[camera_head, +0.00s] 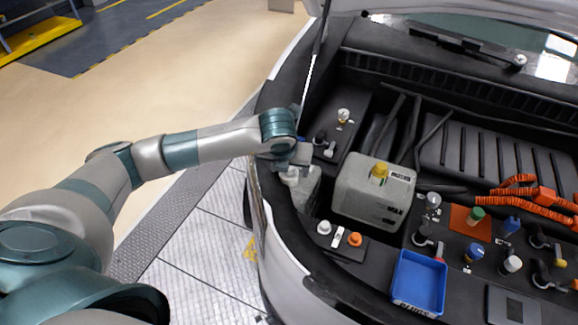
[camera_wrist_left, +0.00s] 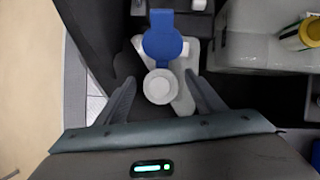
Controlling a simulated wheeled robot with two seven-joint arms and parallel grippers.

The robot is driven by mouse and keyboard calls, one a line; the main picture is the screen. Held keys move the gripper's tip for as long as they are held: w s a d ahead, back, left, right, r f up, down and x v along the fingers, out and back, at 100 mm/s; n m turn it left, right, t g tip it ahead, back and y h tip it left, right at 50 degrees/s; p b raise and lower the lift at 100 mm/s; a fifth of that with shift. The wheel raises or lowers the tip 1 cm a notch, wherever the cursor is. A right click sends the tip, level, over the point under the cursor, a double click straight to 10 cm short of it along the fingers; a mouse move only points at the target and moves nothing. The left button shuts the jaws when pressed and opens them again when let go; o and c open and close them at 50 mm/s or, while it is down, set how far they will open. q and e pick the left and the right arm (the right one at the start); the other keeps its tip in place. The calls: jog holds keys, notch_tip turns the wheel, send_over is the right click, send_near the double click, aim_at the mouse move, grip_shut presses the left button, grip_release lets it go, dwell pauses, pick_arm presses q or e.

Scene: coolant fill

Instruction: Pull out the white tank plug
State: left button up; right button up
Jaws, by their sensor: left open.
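The white tank plug (camera_wrist_left: 159,87) is a round white cap on a whitish tank (camera_wrist_left: 184,99). In the left wrist view it lies between the two dark fingers of my left gripper (camera_wrist_left: 161,82), with a gap on either side. The gripper is open. In the head view my left gripper (camera_head: 292,166) is over the pale tank (camera_head: 307,188) at the near left side of the engine bay and partly covers it. A blue part (camera_wrist_left: 162,38) stands just beyond the plug in the wrist view. My right gripper is not in view.
A grey tank (camera_head: 372,195) with a yellow cap (camera_head: 380,171) stands close to the right. A white cap (camera_head: 324,228) and an orange cap (camera_head: 354,239) are nearer. A blue tray (camera_head: 418,282) lies at the front. The car body edge (camera_head: 268,165) runs along the left.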

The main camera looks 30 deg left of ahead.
pick_arm(q)
jog(key=c, duration=1.1)
jog(key=shift+o, duration=1)
jog(key=shift+r, duration=0.3)
jog(key=shift+r+p, duration=0.95)
jog(key=shift+r, duration=1.4)
